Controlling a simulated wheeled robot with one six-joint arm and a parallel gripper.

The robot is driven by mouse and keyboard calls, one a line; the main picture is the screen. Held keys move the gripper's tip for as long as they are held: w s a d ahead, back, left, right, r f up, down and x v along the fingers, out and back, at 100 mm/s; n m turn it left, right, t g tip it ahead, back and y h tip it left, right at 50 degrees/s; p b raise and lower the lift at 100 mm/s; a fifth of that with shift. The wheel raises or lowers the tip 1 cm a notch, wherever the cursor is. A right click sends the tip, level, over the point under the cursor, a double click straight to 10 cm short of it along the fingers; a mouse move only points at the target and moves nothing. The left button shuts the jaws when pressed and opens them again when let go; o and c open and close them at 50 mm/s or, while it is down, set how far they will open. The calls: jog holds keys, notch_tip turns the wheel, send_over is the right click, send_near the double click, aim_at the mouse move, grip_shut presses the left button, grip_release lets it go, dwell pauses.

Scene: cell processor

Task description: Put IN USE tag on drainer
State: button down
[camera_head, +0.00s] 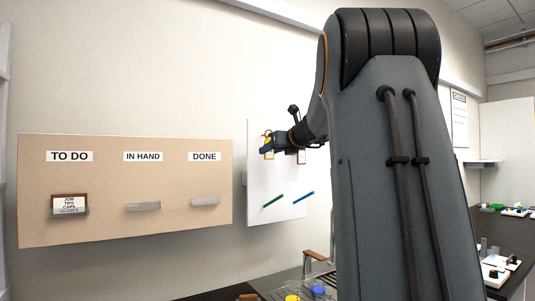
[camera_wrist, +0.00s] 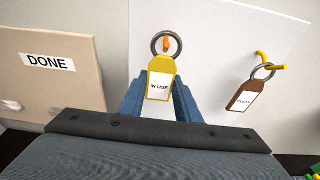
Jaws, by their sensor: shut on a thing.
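The yellow IN USE tag (camera_wrist: 161,82) shows in the wrist view with its metal ring upright above it. My gripper (camera_wrist: 158,98) is shut on the tag, with blue fingers on both sides of it. An orange peg end (camera_wrist: 166,44) shows inside the ring, so the ring appears to be still around the peg. In the head view my gripper (camera_head: 268,146) is at the white board, and a bit of yellow shows there. I cannot clearly pick out the drainer; a dark rack-like item (camera_head: 318,281) on the counter is partly hidden by my arm.
A brown CLEAN tag (camera_wrist: 244,96) hangs by its ring from a yellow peg (camera_wrist: 276,67) to the right. Green (camera_head: 273,200) and blue (camera_head: 304,198) sticks are on the white board (camera_head: 257,180). A tan board (camera_head: 120,225) with labelled holders is left. Yellow and blue caps are below.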

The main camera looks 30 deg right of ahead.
jog(key=shift+s+r, duration=0.1)
jog(key=shift+s, duration=0.1)
jog(key=shift+v, duration=1.1)
jog(key=shift+s, duration=0.1)
jog(key=shift+f+b+v, duration=0.15)
jog(key=shift+f+v, duration=0.05)
jog(key=shift+v, duration=0.7)
jog(key=shift+f+b+v, duration=0.1)
jog(key=shift+f+v, duration=0.1)
jog(key=shift+v, duration=0.75)
jog(key=shift+f+b+v, duration=0.15)
jog(key=shift+f+v, duration=0.05)
jog(key=shift+v, duration=0.7)
jog(key=shift+s, duration=0.15)
